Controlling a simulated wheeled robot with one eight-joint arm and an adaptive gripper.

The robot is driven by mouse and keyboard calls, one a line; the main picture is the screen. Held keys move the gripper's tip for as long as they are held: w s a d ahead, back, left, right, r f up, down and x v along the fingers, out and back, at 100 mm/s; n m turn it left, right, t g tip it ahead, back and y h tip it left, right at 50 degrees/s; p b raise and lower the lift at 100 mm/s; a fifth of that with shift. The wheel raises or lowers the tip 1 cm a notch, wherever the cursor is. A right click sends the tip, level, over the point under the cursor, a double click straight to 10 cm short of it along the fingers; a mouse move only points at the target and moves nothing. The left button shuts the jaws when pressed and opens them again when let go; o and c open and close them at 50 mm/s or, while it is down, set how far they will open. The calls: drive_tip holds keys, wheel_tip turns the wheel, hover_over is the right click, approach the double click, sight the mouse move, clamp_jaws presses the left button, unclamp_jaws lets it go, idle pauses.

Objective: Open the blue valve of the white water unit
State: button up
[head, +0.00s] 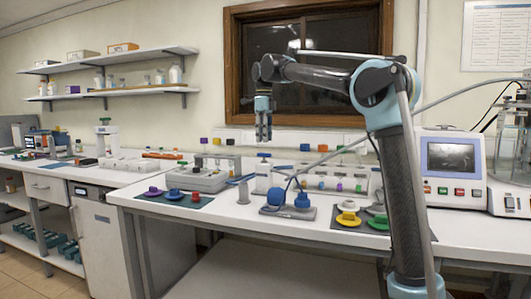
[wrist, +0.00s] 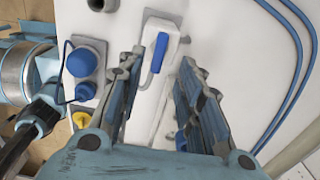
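The white water unit (wrist: 153,27) shows in the wrist view at the top middle as a narrow white body on the white bench. Its blue valve (wrist: 159,52) is a long blue lever, lying lengthwise between my fingers in the picture. In the head view the white unit (head: 263,178) stands on the middle bench. My gripper (head: 263,138) points down above it in the head view. In the wrist view my gripper (wrist: 161,62) is open, its two fingers apart on either side of the lever, with nothing held. The exact height of the fingertips above the valve cannot be told.
A grey plate (head: 268,211) with blue round parts stands in front of the unit. Blue tubing (wrist: 298,60) runs at the right in the wrist view. Racks with coloured caps (head: 335,178) stand behind. A machine with a screen (head: 452,157) is at the right.

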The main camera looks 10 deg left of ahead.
sight(264, 155)
drive_tip(key=shift+f, duration=3.05)
drive_tip(key=shift+c, duration=0.3)
clamp_jaws()
